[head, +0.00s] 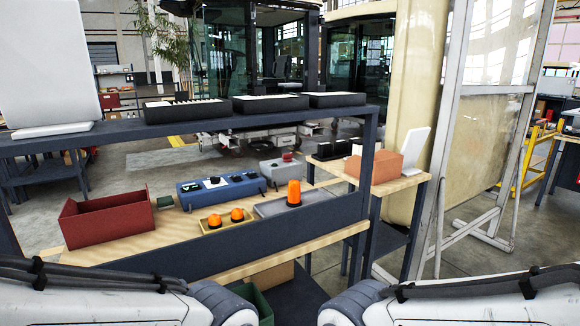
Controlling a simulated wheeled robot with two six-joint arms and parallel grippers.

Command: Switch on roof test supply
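An orange beacon (294,193) stands upright on a grey tray (263,210). Both my arms show at the bottom edge, well in front of the bench. Neither of my grippers is in view.
A red open bin (103,222) stands at the bench's left, beside a small green block (165,201). A yellow tray (205,223) holds two orange domes. A dark raised shelf (190,117) spans above the bench. A side table (410,180) carries a terracotta box (373,165).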

